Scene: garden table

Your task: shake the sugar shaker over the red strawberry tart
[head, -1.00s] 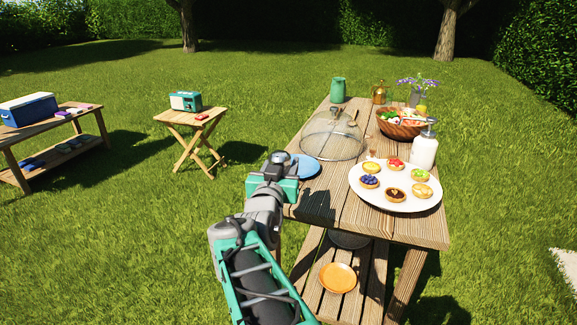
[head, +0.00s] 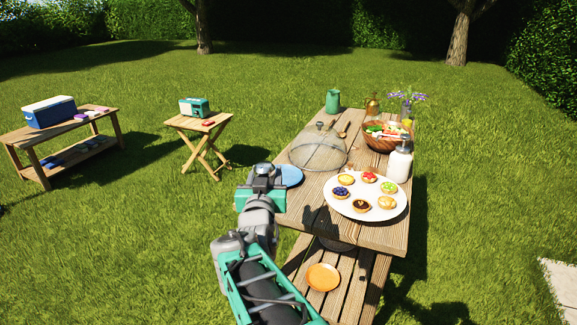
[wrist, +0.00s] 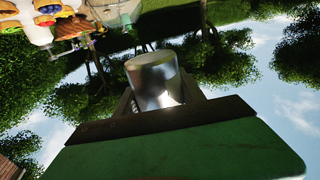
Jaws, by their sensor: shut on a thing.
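The red strawberry tart (head: 369,177) sits at the back of the white plate (head: 364,192) on the wooden picnic table, among several other tarts. My gripper (head: 264,180) is in the air at the table's left side, left of the plate and well apart from the tart. In the wrist view my gripper is shut on a shiny metal cylinder, which looks like the sugar shaker (wrist: 153,80). In the head view the shaker is mostly hidden by the gripper. Tarts on the plate also show at the top left of the wrist view.
A white pump bottle (head: 399,164) and a food bowl (head: 385,138) stand behind the plate. An orange plate (head: 322,277) is on the bench.

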